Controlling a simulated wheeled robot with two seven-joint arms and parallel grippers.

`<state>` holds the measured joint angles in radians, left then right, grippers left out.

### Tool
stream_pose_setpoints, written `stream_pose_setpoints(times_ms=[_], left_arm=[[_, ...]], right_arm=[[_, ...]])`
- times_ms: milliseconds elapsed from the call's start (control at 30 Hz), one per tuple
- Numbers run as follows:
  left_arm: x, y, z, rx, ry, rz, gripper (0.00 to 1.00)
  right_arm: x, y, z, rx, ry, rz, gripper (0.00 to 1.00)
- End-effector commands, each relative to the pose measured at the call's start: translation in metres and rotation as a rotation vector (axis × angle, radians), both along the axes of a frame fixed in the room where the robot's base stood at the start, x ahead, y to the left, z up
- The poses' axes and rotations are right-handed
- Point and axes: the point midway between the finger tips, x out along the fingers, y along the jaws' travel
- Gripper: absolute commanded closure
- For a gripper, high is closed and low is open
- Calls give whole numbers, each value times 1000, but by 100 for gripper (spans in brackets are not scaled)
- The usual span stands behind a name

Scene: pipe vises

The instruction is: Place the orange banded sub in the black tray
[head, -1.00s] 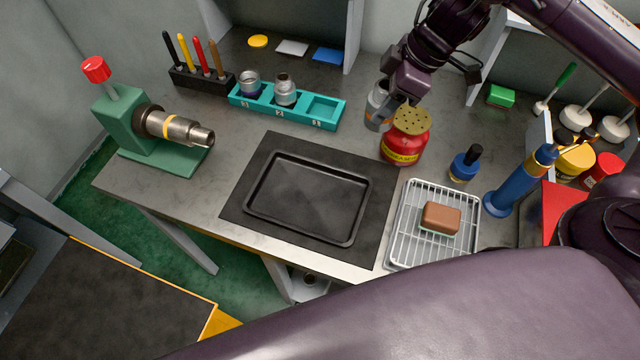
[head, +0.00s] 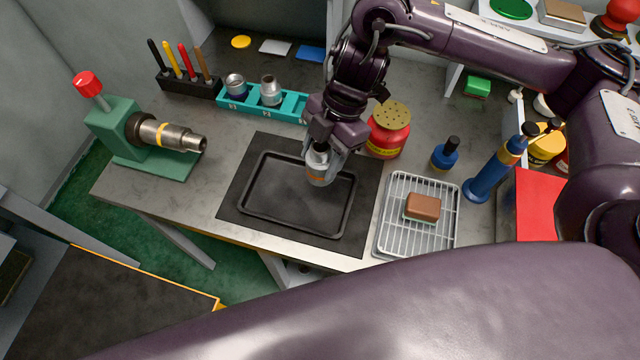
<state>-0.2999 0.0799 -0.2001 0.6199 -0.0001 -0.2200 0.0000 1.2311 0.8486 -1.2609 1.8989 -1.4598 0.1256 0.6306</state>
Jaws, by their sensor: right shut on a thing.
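The orange banded sub (head: 318,174) is a grey metal cylinder with an orange band low on it. My right gripper (head: 325,162) is shut on it and holds it about upright, pointing down. The black tray (head: 262,224) is a shallow rimmed pan on a dark mat in the middle of the bench. The sub shows over the upper right part of the tray. Whether it touches the tray floor I cannot tell. My left gripper is not in view.
A green vise (head: 113,130) holds a yellow-banded pipe at left. A teal rack (head: 240,107) with two metal subs stands behind the tray. A red can (head: 388,135), a blue bottle (head: 444,155) and a wire rack (head: 398,236) with a brown block are at right.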

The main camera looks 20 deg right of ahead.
Motion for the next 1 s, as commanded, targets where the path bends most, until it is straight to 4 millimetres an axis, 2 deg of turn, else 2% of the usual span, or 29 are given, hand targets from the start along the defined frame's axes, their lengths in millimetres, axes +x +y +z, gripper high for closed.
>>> stream_pose_setpoints(times_ms=[100,200,467,633,767,1000], left_arm=[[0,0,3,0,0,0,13],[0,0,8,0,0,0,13],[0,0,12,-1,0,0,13],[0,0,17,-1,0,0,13],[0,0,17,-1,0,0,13],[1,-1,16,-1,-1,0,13]], right_arm=[[-1,0,-31,1,6,-2,81],[0,0,-49,0,3,-2,81],[0,0,-76,1,0,-2,81],[0,0,-102,0,1,-3,81],[0,0,-112,0,0,-1,81],[0,0,-112,1,-1,-2,81]])
